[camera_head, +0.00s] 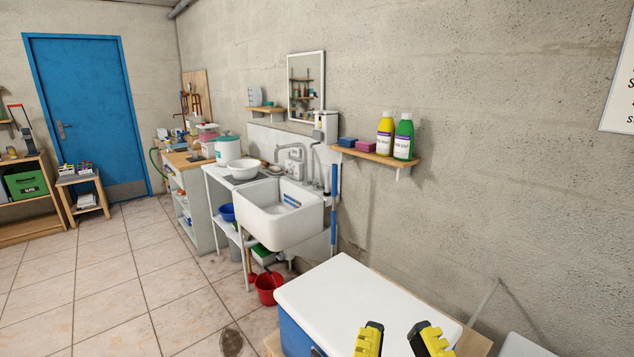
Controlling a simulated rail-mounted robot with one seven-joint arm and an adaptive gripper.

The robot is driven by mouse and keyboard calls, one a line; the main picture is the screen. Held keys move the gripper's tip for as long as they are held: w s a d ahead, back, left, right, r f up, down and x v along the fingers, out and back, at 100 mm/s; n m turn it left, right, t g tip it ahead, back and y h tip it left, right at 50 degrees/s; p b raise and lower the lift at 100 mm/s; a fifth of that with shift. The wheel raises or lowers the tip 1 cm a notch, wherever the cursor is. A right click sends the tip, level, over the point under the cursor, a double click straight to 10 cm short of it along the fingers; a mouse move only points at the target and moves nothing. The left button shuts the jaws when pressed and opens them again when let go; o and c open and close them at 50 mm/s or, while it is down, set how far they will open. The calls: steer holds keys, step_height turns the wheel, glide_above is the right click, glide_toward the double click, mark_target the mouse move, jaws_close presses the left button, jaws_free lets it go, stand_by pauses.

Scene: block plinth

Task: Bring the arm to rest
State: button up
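My gripper (402,342) shows at the bottom edge, right of the middle, as two yellow and black fingers. The fingers are apart, with the white lid showing between them and nothing held. They are in front of a blue cool box with a white lid (345,292). I cannot tell how far above the lid they are. The rest of my arm is out of the picture.
A white sink (281,215) stands against the wall beyond the box, with a red bucket (268,287) on the floor below. A shelf (376,156) holds yellow and green bottles. The tiled floor (110,280) at left is mostly clear, before a blue door (85,110).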

step_height(320, 180, up, 31)
steer(key=p, duration=2.9)
steer(key=shift+r, duration=0.15)
